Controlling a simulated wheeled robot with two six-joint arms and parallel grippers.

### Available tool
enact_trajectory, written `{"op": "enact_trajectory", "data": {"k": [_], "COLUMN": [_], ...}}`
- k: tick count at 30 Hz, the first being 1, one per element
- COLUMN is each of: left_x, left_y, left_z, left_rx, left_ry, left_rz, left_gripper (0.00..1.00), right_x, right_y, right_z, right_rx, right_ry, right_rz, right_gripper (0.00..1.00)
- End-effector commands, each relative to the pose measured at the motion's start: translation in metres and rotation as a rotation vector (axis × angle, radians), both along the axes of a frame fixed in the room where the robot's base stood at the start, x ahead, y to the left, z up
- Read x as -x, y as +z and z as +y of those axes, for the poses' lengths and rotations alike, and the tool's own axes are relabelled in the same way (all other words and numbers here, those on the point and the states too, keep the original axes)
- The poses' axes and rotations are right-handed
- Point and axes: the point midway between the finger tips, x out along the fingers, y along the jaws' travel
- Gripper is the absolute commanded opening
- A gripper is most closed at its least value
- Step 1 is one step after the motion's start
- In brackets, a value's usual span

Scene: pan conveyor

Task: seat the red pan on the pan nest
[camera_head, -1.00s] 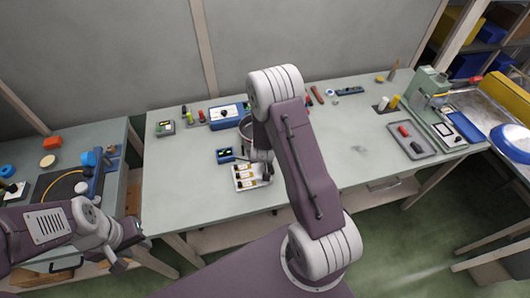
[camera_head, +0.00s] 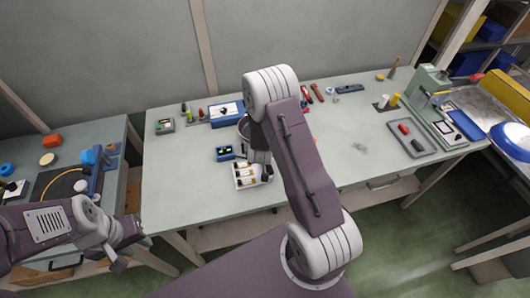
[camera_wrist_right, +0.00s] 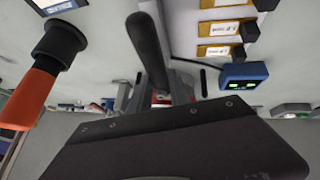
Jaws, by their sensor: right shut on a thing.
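My right gripper (camera_wrist_right: 160,90) is shut on a dark, rounded bar (camera_wrist_right: 148,45) in the right wrist view. A small patch of red shows behind it, but I cannot tell whether this is the red pan. In the head view my right arm covers most of that gripper, just above the table beside a white tray with yellow-labelled items (camera_head: 246,175). A grey round vessel (camera_head: 243,128) is partly hidden behind the arm. I cannot make out the pan nest for certain. My left gripper (camera_head: 124,250) hangs at the lower left, away from the table's objects; its jaws are unclear.
A blue device with green lights (camera_head: 224,153) stands close to the white tray. An orange-red handle with a black collar (camera_wrist_right: 35,90) is near in the wrist view. A grey tray (camera_head: 412,140) and a green press (camera_head: 430,85) are at the right.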

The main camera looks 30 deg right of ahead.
Motion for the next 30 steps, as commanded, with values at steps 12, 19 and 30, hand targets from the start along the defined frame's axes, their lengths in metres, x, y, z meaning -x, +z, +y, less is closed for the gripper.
{"op": "enact_trajectory", "data": {"k": [12,19,30], "left_x": [0.000,0.000,0.000], "left_y": [-0.003,-0.006,-0.013], "left_z": [0.000,0.000,0.000], "left_rx": [0.000,0.000,0.000], "left_ry": [0.000,0.000,0.000], "left_rz": [0.000,0.000,0.000], "left_gripper": [0.36,0.36,0.36], "right_x": [0.000,0.000,-0.001], "right_y": [-0.004,-0.008,-0.017], "right_z": [0.002,0.002,0.002], "right_rx": [0.001,0.001,0.001], "right_ry": [-0.001,-0.001,0.000], "right_rz": [-0.003,-0.003,-0.004], "right_gripper": [0.00,0.00,0.00]}}
